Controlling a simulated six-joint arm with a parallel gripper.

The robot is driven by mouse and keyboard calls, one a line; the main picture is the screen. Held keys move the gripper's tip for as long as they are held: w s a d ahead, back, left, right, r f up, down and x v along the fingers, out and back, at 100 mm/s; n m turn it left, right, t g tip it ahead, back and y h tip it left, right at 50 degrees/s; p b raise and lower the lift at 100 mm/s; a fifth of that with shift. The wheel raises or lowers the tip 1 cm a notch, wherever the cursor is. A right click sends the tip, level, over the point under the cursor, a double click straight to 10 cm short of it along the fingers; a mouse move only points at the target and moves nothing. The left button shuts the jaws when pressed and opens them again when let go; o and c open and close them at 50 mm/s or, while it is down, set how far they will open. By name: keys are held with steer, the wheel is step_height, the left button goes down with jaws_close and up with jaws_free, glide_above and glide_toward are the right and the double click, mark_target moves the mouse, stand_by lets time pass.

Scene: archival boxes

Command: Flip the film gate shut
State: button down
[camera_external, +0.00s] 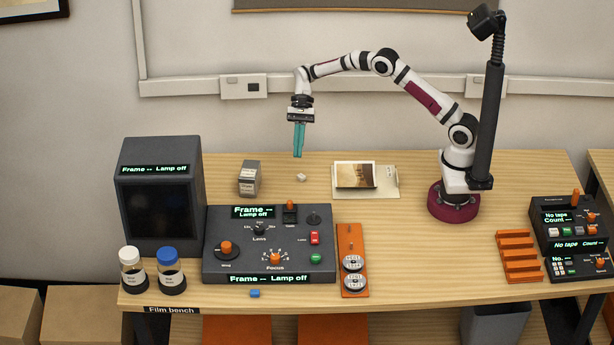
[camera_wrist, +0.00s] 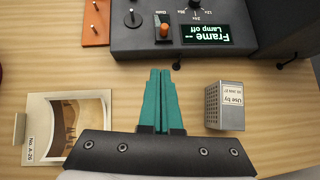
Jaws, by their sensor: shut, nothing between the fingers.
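The film gate (camera_external: 290,212) is a small dark block with an orange-tipped lever, at the back edge of the dark control panel (camera_external: 222,248). In the wrist view the gate lever (camera_wrist: 163,32) stands beside the "Frame -- Lamp off" display, and its label reads "Gate". I cannot tell how far the gate is tilted. My gripper (camera_external: 298,155) has teal fingers pointing down, held above the bench behind the panel. In the wrist view my gripper (camera_wrist: 160,72) is shut and empty, with the fingertips short of the panel's edge and apart from the gate.
A small grey box (camera_wrist: 225,106) stands right of my fingers in the wrist view. A photo on a card (camera_wrist: 66,125) lies on the left. An orange rack with reels (camera_external: 353,270) stands beside the panel. A dark viewer (camera_external: 158,200) and two bottles (camera_external: 171,275) are at the left end.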

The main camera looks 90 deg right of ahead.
mark_target(291, 220)
steer(key=shift+w+d+f, duration=0.2)
steer(key=shift+f, duration=0.1)
steer(key=x, duration=1)
steer(key=shift+a, duration=0.2)
steer(key=a, duration=0.2)
steer(key=shift+w+a, duration=0.2)
steer(key=shift+a, duration=0.1)
steer(key=shift+w+a, duration=0.1)
steer(key=shift+a, duration=0.5)
steer(key=shift+a, duration=2.35)
